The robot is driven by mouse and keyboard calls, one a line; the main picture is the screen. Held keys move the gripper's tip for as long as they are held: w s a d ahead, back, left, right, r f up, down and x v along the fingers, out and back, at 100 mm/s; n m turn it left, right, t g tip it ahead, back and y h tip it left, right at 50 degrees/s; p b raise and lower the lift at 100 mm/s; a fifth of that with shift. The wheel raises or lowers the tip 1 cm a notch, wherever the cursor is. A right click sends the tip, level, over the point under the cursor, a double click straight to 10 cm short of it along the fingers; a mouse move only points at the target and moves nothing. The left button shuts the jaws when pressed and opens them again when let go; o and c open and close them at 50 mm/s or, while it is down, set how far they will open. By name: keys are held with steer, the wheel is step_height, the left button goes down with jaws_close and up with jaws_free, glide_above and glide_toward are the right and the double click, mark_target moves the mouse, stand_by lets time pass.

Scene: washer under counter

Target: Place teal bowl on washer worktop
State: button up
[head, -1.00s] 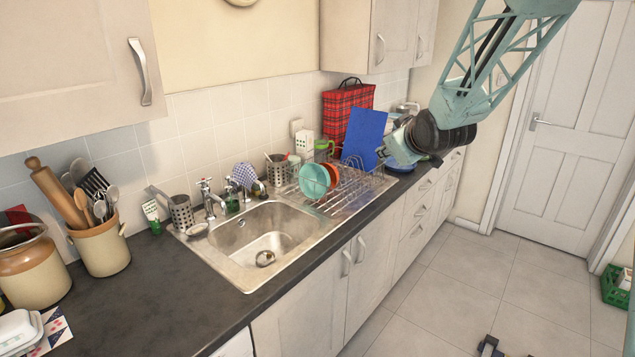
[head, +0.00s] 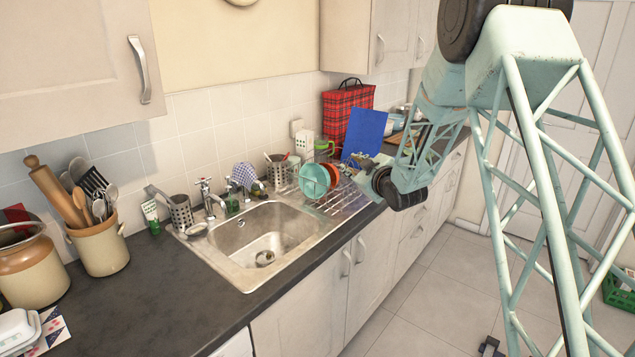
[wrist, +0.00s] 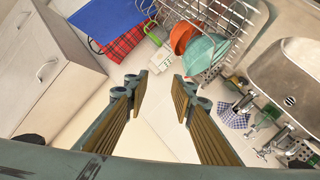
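The teal bowl (head: 314,180) stands on edge in the wire dish rack (head: 350,196), in front of orange-red dishes (head: 331,173). In the wrist view the teal bowl (wrist: 207,53) is at the upper right, beyond the fingertips. My gripper (wrist: 158,84) is open and empty, with clear space between its two fingers. It is apart from the bowl. In the head view my wrist is just right of the rack, and the fingers are hard to make out there. The dark worktop (head: 170,300) runs along the front left, with a white appliance edge (head: 236,345) below it.
The steel sink (head: 262,235) lies between the rack and the left worktop. A utensil crock (head: 101,245) and a brown jar (head: 33,265) stand at the left. A blue board (head: 362,132) and a red tartan bag (head: 343,108) stand behind the rack. The worktop's middle is bare.

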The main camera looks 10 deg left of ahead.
steer(key=w+a+f+n+y, duration=0.2)
steer(key=a+f, duration=0.4)
steer(key=f, duration=0.3)
steer(key=shift+t+y, duration=0.3)
steer(key=shift+y, duration=0.2)
steer(key=shift+w, duration=0.15)
steer(key=b, duration=0.1)
glide_toward(316, 167)
steer(key=shift+x, duration=1.1)
steer(key=shift+b+x, duration=0.4)
steer(key=shift+x, duration=2.2)
steer(key=shift+c, duration=0.7)
jaws_close()
steer(key=shift+r, duration=0.1)
